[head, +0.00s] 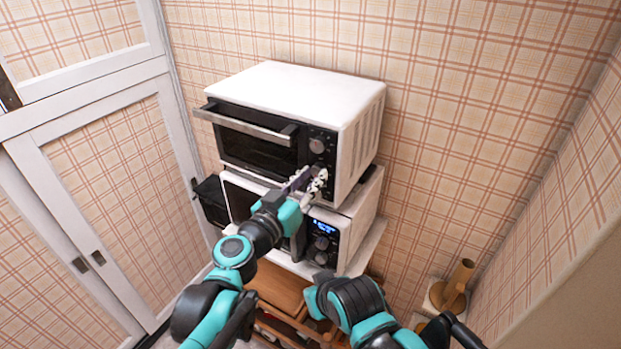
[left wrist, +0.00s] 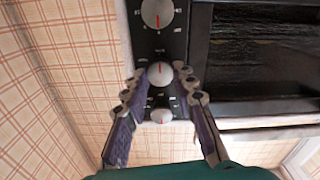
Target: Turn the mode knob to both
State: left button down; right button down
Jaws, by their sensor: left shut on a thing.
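The white toaster oven (head: 300,90) has a black control panel with a column of knobs. The top knob (head: 317,146) shows above my left gripper (head: 315,178) in the head view. In the left wrist view the panel appears upside down, with three round silver knobs. My left gripper (left wrist: 159,74) is shut on the middle knob (left wrist: 161,76), one finger at each side. A red pointer line runs vertically on this knob. The knob labels are too small to read. My right gripper (head: 455,335) is low at the right, and its jaw state is unclear.
The oven stands on a white microwave (head: 352,222) with a lit blue display, on a shelf. The oven door handle (head: 245,124) juts out left of the panel. A brown paper-roll-like object (head: 459,278) stands at the lower right. Plaid walls enclose the corner.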

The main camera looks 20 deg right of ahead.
pick_arm(q)
jog(key=shift+f, duration=0.1)
jog(key=c, duration=1.2)
grip_release()
jog(key=shift+s+a, duration=0.1)
jog(key=shift+a, duration=0.05)
jog(key=v, duration=1.1)
jog(key=shift+s+a, duration=0.2)
jog(key=shift+a, duration=0.15)
jog(key=s+a+f+n+g+y+b, duration=0.1)
jog(key=s+a+f+n+y+b, duration=0.15)
jog(key=a+f+y+b, duration=0.65)
jog(key=s+a+f+n+g+y+b, duration=0.1)
jog(key=s+a+f+n+b, duration=0.2)
jog(key=a+f, duration=1.2)
jog(key=s+a+f+n+g+y+b, duration=0.1)
jog(key=s+a+f+n+y+b, duration=0.1)
jog(key=a+f, duration=0.6)
notch_tip(320, 180, down, 2)
jog(key=n+y+b, duration=0.1)
jog(key=y, duration=0.1)
jog(key=shift+s+f+g+y+b, duration=0.2)
jog(key=shift+g+y+b, duration=0.1)
